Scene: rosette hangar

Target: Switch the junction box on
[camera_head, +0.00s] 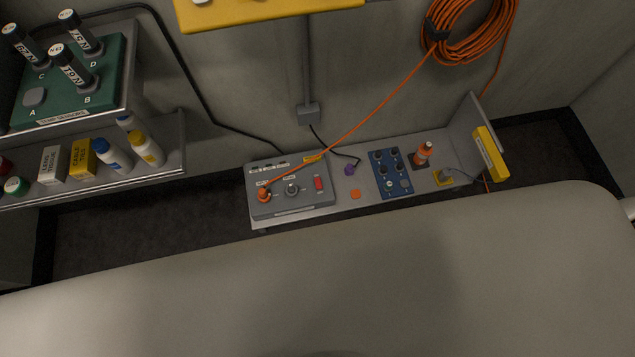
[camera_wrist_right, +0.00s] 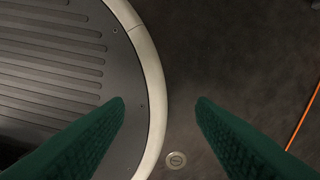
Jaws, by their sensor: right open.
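The grey junction box (camera_head: 290,203) sits at the left end of a low grey bench by the wall in the head view. An orange plug (camera_head: 264,195) with an orange cable stands at its left. A round dark knob (camera_head: 292,189) is in its middle and a red rocker switch (camera_head: 318,184) is at its right. The switch's position is too small to tell. My right gripper (camera_wrist_right: 160,105) shows only in the right wrist view, with two green fingers apart and nothing between them, over dark floor. My left gripper is not in view.
A shelf (camera_head: 170,172) with bottles and boxes stands at left. An orange cable coil (camera_head: 470,30) hangs on the wall.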

